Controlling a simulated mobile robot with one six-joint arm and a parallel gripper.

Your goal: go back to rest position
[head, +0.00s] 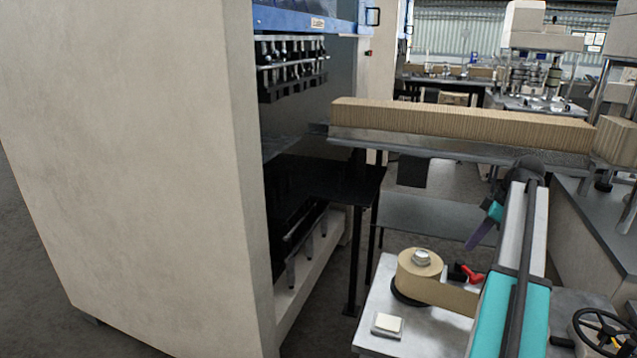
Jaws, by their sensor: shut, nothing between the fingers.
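My arm reaches up from the lower right, with a teal and white link, and bends at a dark joint near the metal ledge. My gripper (479,236) shows as a small dark purple tip below a teal part, left of the arm link. It points down and to the left, looks shut and holds nothing I can see. It is in the air above and behind the unwind table (372,300). A kraft paper roll (419,272) stands on that table under a metal knob, with its paper strip running right until my arm hides it.
A red lever (471,274) and a white square pad (387,323) are on the unwind table. A long corrugated stack (460,123) lies on a metal ledge behind my arm. A big beige machine (140,150) fills the left. A black handwheel (603,332) is at lower right.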

